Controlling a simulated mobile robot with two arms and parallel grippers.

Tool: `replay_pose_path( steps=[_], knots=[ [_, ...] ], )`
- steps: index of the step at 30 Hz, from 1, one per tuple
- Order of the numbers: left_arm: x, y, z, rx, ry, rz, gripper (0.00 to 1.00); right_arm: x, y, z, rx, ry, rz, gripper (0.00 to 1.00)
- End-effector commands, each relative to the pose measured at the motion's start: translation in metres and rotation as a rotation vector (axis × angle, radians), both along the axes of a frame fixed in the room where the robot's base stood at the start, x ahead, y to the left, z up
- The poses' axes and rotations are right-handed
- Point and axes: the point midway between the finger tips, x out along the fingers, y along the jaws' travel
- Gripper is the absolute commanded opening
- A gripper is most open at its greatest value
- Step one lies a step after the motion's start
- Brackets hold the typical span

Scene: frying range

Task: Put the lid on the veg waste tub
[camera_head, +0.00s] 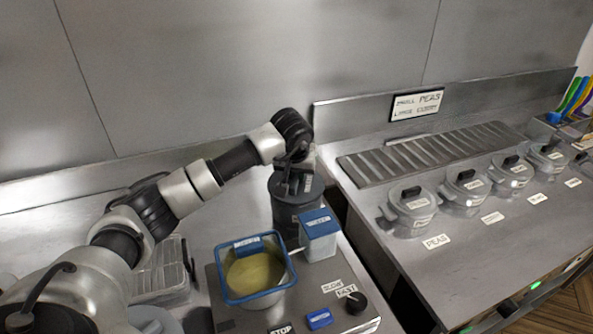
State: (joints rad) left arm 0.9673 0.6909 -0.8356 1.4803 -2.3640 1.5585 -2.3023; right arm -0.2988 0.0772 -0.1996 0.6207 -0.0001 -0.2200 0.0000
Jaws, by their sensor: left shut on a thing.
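My left gripper (297,165) points down at the back of the counter and is shut on the top of a dark grey round lid (312,187). The lid is over a dark grey tub (285,212) that stands upright, with a small label on its side too small to read. The gripper hides the lid's grip. I cannot tell whether the lid rests fully on the rim or is slightly above it. My right gripper is out of view.
A blue-rimmed basin (257,297) with yellowish contents and a small blue-lidded box (319,238) stand close in front, on a control panel with a knob (355,303). Several lidded glass pots (413,212) line the right counter. A gap separates the counters.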

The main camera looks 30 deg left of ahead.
Motion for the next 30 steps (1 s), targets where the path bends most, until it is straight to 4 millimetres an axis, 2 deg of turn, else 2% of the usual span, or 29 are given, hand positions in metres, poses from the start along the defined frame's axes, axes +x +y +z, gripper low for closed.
replay_pose_path(
  steps=[26, 27, 30],
  knots=[
    [-0.0004, -0.0007, -0.0053, -0.001, -0.001, 0.001, 0.00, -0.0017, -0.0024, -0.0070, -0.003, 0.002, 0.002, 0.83],
    [-0.0003, -0.0006, -0.0053, -0.001, -0.001, 0.001, 0.18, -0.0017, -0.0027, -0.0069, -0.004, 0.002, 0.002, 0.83],
    [-0.0004, -0.0005, -0.0053, -0.001, -0.001, 0.001, 0.33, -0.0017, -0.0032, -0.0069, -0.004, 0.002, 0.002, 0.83]
  ],
)
